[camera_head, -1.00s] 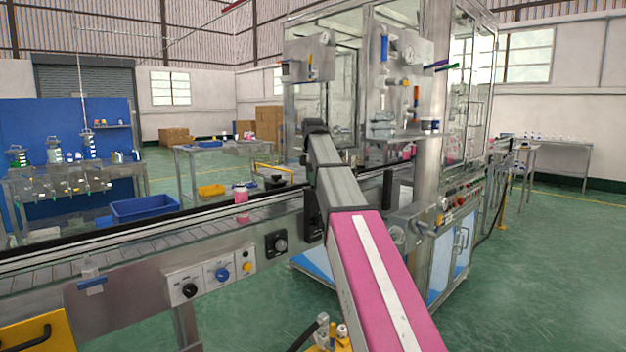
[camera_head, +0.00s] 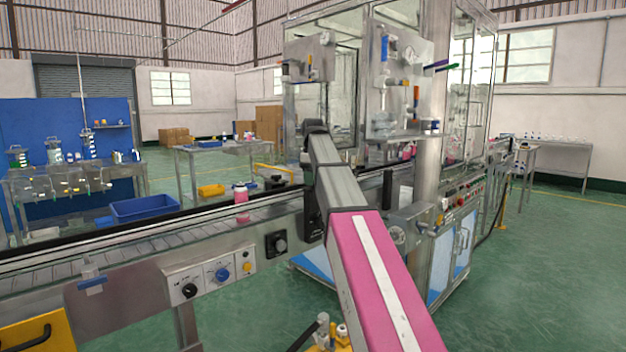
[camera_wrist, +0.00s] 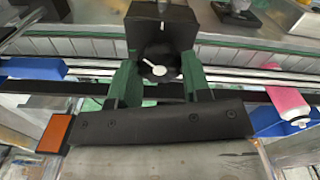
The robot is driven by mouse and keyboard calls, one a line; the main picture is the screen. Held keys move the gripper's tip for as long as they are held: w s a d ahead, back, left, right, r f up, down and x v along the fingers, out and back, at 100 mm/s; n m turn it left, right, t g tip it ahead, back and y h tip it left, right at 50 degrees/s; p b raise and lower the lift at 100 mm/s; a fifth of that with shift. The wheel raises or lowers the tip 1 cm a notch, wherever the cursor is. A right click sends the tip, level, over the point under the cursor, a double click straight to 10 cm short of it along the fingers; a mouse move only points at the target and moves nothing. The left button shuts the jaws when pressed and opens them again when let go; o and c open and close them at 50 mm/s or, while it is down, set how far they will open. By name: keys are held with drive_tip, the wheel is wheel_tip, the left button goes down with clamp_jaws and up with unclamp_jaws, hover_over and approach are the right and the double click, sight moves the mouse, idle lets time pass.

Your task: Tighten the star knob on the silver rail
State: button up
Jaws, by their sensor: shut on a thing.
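In the wrist view, the black star knob (camera_wrist: 163,71) with a white pointer-like mark sits between the green fingers of my gripper (camera_wrist: 160,78). The fingers are shut on it from both sides. A black block (camera_wrist: 160,25) stands just behind the knob. The silver rail (camera_wrist: 235,76) runs across the picture, passing behind the fingers. The fingers hide the sides of the knob, and how tight it is cannot be seen. In the head view, my arm covers the gripper and the knob.
A pink container with a white top (camera_wrist: 290,105) is to the right of my gripper, and also shows on the conveyor (camera_head: 241,193). A blue block (camera_wrist: 32,68) is at the left. The conveyor's front carries a control panel (camera_head: 210,275). A glazed machine cabinet (camera_head: 400,80) stands behind my arm.

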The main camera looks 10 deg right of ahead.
drive_tip(key=shift+m, duration=0.3)
idle(0.4)
drive_tip(key=o, duration=0.9)
drive_tip(key=shift+o, duration=0.2)
